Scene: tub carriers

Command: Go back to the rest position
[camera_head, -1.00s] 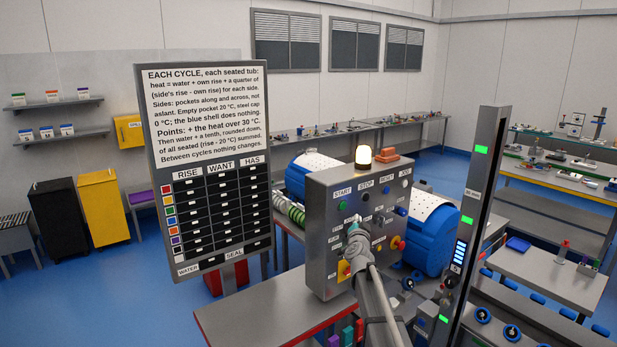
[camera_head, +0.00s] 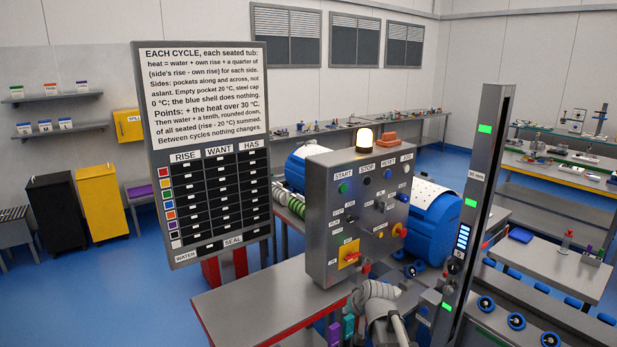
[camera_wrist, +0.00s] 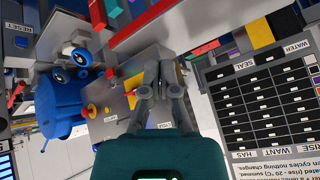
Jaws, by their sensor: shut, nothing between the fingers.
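My gripper (camera_wrist: 164,66) shows in the wrist view with its grey fingers together and nothing held between them. In the head view my grey arm is low in front of the control panel (camera_head: 318,240), and the fingers cannot be made out there. The panel is a grey box with START, STOP and RESET buttons, several knobs and a yellow plate with a red switch (camera_head: 350,256). Part of the panel's face also shows behind my fingers in the wrist view (camera_wrist: 112,122). I cannot judge the exact gap between fingers and panel.
A board with RISE, WANT and HAS columns (camera_head: 205,90) stands left of the panel. A lit beacon (camera_head: 364,137) is on top of the panel. Blue drums (camera_head: 432,225) stand behind it. A dark post (camera_head: 478,200) rises at right. Blue floor is open at left.

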